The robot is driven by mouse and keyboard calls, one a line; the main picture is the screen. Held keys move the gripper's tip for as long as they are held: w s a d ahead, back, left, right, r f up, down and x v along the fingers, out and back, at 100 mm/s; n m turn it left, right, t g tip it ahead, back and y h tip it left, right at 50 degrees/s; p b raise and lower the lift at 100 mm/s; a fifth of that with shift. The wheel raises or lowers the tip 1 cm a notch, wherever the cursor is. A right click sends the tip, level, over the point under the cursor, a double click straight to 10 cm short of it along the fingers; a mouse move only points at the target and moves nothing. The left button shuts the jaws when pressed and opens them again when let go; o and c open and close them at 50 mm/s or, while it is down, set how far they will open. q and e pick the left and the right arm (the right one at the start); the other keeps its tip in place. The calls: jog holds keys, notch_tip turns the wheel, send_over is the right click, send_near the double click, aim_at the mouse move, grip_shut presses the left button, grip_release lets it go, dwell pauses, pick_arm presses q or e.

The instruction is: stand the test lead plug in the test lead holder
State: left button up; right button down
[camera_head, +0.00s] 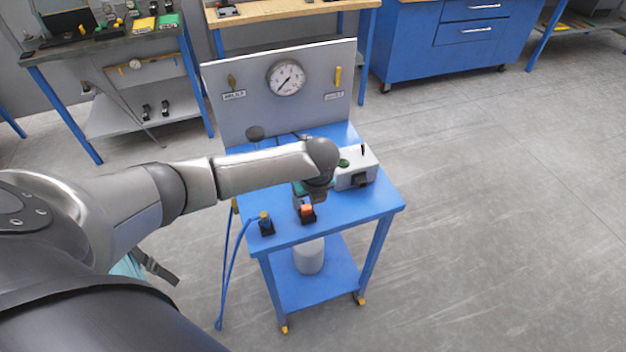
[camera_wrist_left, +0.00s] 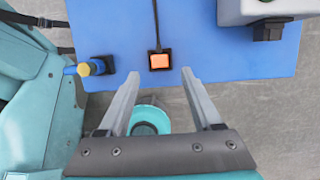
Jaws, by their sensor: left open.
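The test lead plug (camera_head: 264,215) is blue with a yellow end and stands at the cart top's front left corner. It appears upright in the small black test lead holder (camera_head: 267,231); how deep it sits I cannot tell. In the left wrist view the plug (camera_wrist_left: 84,68) and the holder (camera_wrist_left: 104,64) show at the left, apart from my fingers. My left gripper (camera_wrist_left: 161,74) is open and empty, pointing at the cart's front edge, right of the plug. In the head view my own arm mostly hides it. My right gripper is not in view.
A black block with an orange top (camera_head: 307,212) sits right of the holder, close to my left gripper. A grey box (camera_head: 357,168) stands further back right. A gauge panel (camera_head: 242,108) rises at the back. A blue cable (camera_head: 232,262) hangs down the cart's left side.

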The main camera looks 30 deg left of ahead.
pick_arm(q)
jog(key=v, duration=1)
jog(key=shift+r+p, duration=0.2)
jog(key=shift+p, duration=0.2)
jog(key=shift+d, duration=0.1)
